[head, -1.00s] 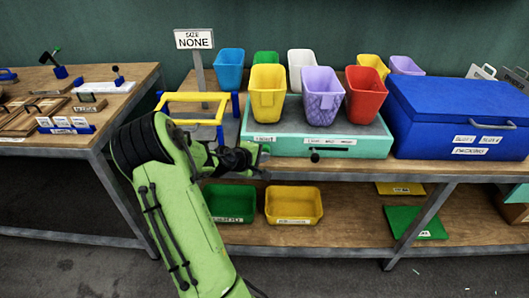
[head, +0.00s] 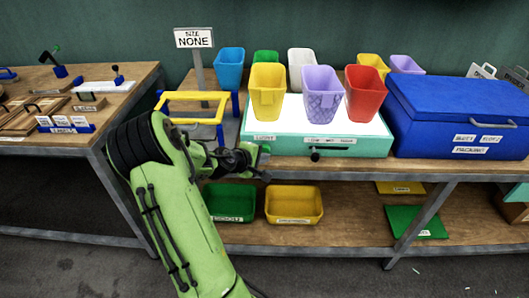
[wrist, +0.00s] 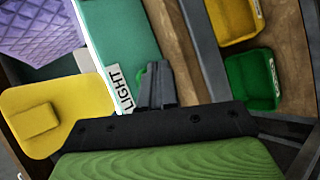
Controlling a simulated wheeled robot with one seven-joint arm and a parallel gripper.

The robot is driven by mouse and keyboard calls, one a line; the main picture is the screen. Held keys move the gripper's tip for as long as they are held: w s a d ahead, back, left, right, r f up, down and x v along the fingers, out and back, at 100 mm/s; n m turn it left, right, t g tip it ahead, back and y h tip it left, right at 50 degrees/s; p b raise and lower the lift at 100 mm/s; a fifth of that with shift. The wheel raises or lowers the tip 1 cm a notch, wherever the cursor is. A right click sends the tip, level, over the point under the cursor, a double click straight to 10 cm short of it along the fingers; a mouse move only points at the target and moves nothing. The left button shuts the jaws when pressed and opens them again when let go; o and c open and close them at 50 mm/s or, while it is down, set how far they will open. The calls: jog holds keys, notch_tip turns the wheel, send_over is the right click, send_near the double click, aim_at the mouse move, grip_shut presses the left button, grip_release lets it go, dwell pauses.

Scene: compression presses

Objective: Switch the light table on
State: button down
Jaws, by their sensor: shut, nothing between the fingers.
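The light table (head: 372,147) is a teal box on the wooden bench, and its top panel (head: 285,107) glows bright white. Its front carries a "LIGHT" label, a second label and a black knob (head: 315,156). My gripper (head: 262,153) is shut and empty at the left end of the table's front. In the wrist view the dark fingertips of my gripper (wrist: 157,70) are together beside the "LIGHT" label (wrist: 120,88). A green piece (wrist: 143,78) shows partly behind the fingertips. I cannot tell whether the fingers touch it.
Yellow (head: 268,90), purple (head: 322,93) and red (head: 363,94) bins stand on the light table, with more bins behind. A blue case (head: 455,105) stands to the right. A yellow and blue frame (head: 195,97) and a "SIZE NONE" sign (head: 194,38) are to the left.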

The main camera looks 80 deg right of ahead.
jog(key=s+a+b, duration=0.1)
jog(key=a, duration=0.5)
jog(key=shift+s, duration=0.15)
dwell(0.7)
